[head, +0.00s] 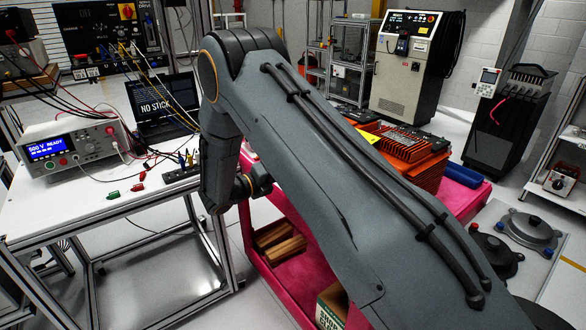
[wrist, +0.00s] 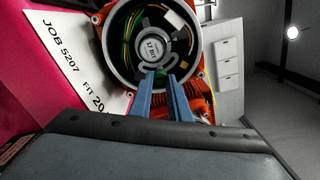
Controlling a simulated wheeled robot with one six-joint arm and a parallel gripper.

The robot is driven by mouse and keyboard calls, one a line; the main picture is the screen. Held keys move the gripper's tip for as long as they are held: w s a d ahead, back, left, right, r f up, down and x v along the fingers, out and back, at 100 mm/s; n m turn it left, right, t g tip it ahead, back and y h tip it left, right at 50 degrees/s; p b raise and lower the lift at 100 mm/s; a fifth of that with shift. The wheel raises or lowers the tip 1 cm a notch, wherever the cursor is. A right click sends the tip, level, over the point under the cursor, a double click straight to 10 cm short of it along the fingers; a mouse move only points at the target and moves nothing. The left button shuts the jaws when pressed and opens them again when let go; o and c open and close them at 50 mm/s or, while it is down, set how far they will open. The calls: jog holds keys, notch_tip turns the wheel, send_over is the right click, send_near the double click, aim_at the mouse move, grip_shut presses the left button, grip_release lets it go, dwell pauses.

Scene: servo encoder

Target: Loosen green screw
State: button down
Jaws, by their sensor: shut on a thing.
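In the wrist view my gripper (wrist: 160,80) has two blue fingers reaching up to the lower rim of a round motor housing. A small green piece, which looks like the green screw (wrist: 160,74), shows between the fingertips, and the fingers are closed on it. Most of the screw is hidden by the fingers. In the head view my arm hides the gripper and the screw.
A white job card (wrist: 75,55) lies beside the housing on a pink surface. In the head view, orange finned motors (head: 412,152) stand on a pink cart (head: 472,205). A white bench (head: 85,205) with a power supply (head: 72,150) and laptop (head: 160,100) is at left.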

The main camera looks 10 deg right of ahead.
jog(key=shift+n, duration=0.4)
jog(key=c, duration=1.6)
grip_release()
jog(key=shift+c, duration=0.2)
jog(key=b+v, duration=0.2)
jog(key=v, duration=0.5)
jog(key=shift+s+a, duration=0.15)
jog(key=shift+a, duration=0.2)
